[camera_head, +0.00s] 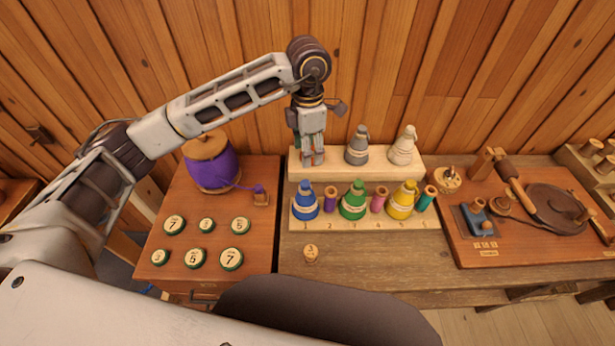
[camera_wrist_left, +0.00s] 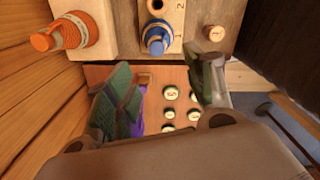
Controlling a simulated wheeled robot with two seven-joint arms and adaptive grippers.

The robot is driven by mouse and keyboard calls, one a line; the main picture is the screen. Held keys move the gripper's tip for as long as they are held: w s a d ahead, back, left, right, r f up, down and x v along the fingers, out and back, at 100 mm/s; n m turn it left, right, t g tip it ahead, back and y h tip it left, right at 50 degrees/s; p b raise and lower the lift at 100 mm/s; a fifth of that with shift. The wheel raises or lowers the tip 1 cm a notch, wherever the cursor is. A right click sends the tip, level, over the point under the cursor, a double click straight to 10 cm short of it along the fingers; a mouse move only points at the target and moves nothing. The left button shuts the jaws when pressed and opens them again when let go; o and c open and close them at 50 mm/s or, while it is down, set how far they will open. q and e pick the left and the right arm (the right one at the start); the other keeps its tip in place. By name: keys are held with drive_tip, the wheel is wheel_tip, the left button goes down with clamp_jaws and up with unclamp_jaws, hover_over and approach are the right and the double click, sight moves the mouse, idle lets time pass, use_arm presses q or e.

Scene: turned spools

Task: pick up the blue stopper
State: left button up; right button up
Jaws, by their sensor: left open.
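The blue stopper (camera_head: 305,203) stands upright at the left end of the lower light-wood step, by the mark 1. It also shows in the left wrist view (camera_wrist_left: 156,38), near the top and apart from the fingers. My left gripper (camera_head: 312,158) points down over the left end of the upper step, behind and above the blue stopper. In the left wrist view its two green-padded fingers (camera_wrist_left: 165,85) are spread with nothing held between them. My right gripper is not in view.
An orange stopper (camera_wrist_left: 70,30) stands beside the blue one, mostly hidden by my gripper in the head view. Green (camera_head: 353,200) and yellow (camera_head: 402,200) stoppers share the lower step with small spools. Grey (camera_head: 358,147) and white (camera_head: 403,147) ones stand behind. A purple spool (camera_head: 211,165) is left.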

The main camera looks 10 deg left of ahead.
use_arm(q)
drive_tip(key=p, duration=0.1)
hover_over(305, 183)
drive_tip(key=shift+d+f, duration=0.2)
drive_tip(key=shift+f, duration=1.95)
drive_tip(key=shift+d+f, duration=0.2)
drive_tip(key=shift+f, duration=1.9)
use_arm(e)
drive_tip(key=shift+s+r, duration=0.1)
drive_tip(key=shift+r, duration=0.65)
use_arm(q)
drive_tip(key=shift+f+p, duration=0.1)
drive_tip(key=shift+p, duration=0.2)
drive_tip(key=shift+a+f+p, duration=0.3)
drive_tip(key=shift+f+p, duration=0.15)
drive_tip(key=shift+f, duration=0.4)
drive_tip(key=shift+a+f+p, duration=0.1)
drive_tip(key=shift+f+p, duration=0.2)
drive_tip(key=shift+f, duration=1.3)
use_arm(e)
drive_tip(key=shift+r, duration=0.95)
